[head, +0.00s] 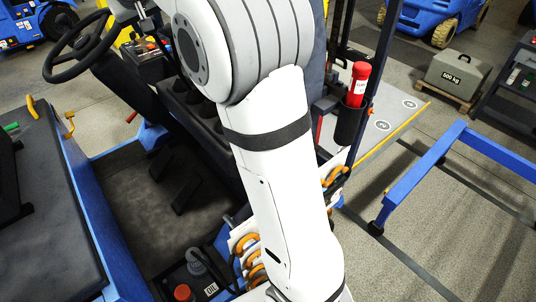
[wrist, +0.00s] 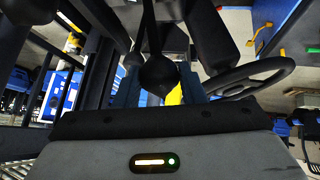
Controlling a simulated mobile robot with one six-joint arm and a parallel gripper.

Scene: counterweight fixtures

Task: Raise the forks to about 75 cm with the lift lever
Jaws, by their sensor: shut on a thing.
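In the wrist view, a dark teardrop-shaped lever knob (wrist: 158,75) on a thin rod is close in front of my gripper (wrist: 160,85). The fingers are shut on this knob, one on each side. Which lever it is cannot be read from any label. In the head view, my white arm covers the middle of the forklift, and my gripper is out of sight. A small control console (head: 150,65) shows just left of the arm. The forks cannot be made out, so their height cannot be told.
The steering wheel (head: 78,48) is left of the arm and also shows in the wrist view (wrist: 255,78). A red extinguisher (head: 357,85) is at the right. A blue frame (head: 430,170) and a 500 kg weight (head: 457,75) stand on the floor beyond.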

